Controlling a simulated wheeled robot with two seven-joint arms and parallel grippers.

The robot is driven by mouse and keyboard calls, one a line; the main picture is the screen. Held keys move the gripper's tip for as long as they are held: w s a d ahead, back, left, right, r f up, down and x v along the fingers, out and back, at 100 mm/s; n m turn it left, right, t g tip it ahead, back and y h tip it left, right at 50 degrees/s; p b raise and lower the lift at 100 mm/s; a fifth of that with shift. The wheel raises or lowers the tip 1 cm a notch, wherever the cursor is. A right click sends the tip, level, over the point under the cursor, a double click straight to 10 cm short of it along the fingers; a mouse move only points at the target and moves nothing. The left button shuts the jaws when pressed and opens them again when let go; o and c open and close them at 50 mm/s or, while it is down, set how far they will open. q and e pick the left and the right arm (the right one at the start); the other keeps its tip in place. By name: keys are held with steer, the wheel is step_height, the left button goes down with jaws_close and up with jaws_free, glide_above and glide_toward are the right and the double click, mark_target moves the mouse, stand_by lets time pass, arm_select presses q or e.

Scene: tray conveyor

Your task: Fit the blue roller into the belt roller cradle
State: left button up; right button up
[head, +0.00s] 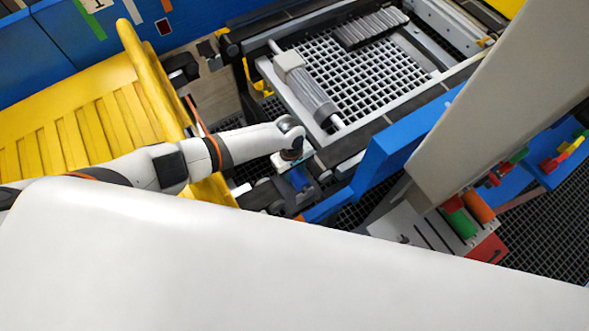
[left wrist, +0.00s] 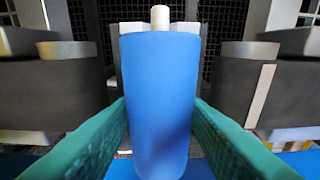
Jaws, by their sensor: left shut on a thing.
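The blue roller (left wrist: 158,100) stands upright in the left wrist view, with a pale axle end (left wrist: 160,17) at its top. The green finger pads of my left gripper (left wrist: 158,140) are shut on its two sides. In the head view my left gripper (head: 293,160) points down over the conveyor's near end, with the blue roller (head: 299,179) small beneath it. Behind the roller, a pale bracket (left wrist: 126,28) shows partly, probably the cradle; the roller hides its middle. I cannot tell whether the axle touches it. My right gripper is out of view.
Dark belt ends (left wrist: 55,95) flank the roller closely on both sides. A conveyor frame (head: 350,140) with a grid floor lies beyond. A yellow slatted chute (head: 90,130) is at left. A rack with green (head: 459,222) and orange (head: 480,206) rollers stands at right.

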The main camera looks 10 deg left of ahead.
mark_target(294, 177)
arm_select(q)
steer(key=shift+p, duration=0.65)
stand_by(1.4)
steer(key=shift+f+b, duration=1.7)
steer(key=shift+f, duration=0.45)
steer(key=o, duration=1.4)
steer(key=shift+r, duration=0.1)
steer(key=r, duration=0.8)
steer(key=w+a+r, duration=0.1)
steer(key=r, duration=0.3)
steer(key=shift+s, duration=0.1)
